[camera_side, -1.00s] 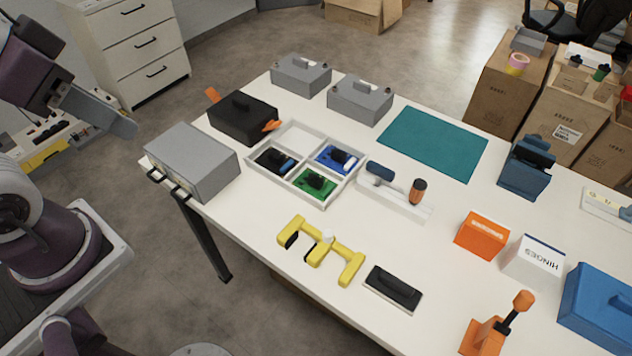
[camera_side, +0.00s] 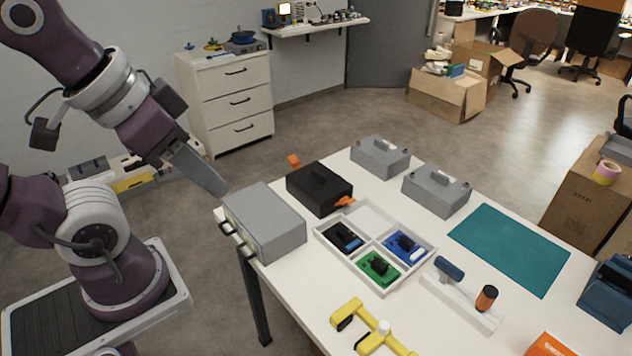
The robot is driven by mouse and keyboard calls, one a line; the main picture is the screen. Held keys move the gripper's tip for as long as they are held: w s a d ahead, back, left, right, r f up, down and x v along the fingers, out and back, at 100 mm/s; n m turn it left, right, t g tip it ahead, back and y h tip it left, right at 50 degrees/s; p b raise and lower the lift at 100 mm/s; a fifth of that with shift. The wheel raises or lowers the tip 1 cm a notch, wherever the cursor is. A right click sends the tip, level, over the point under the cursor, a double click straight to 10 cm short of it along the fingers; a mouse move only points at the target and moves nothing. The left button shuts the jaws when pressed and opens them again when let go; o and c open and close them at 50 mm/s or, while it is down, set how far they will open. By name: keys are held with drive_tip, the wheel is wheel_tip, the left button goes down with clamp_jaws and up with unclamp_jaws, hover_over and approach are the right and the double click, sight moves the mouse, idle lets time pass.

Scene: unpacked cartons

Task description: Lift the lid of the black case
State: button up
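The black case (camera_side: 320,188) stands on the white table behind the grey box, near the table's far left edge. It has a black handle on top and orange parts at two opposite corners. Its lid looks shut. My gripper (camera_side: 212,180) is in the air at the left, pointing down and right. Its tip shows close to the grey box's left corner and well left of the case, apart from it. Only one flat grey face of the fingers shows, so I cannot see a gap between them. Nothing shows held in it.
A grey box (camera_side: 264,222) with front handles stands between my arm and the case. A white divided tray (camera_side: 347,262) is in front right of the case. Two grey cases (camera_side: 380,157) (camera_side: 436,191) stand behind and right. A teal mat (camera_side: 510,247) lies bare.

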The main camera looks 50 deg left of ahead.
drive_tip(key=shift+o, duration=0.2)
drive_tip(key=n+g, duration=0.6)
drive_tip(key=n, duration=1.2)
hover_over(319, 172)
drive_tip(key=f, duration=2)
drive_tip(key=shift+d+f, duration=0.25)
drive_tip(key=shift+d, duration=0.05)
drive_tip(key=f, duration=0.7)
drive_tip(key=shift+s+a+f, duration=0.1)
drive_tip(key=shift+a+f, duration=0.15)
drive_tip(key=shift+a, duration=0.05)
clamp_jaws()
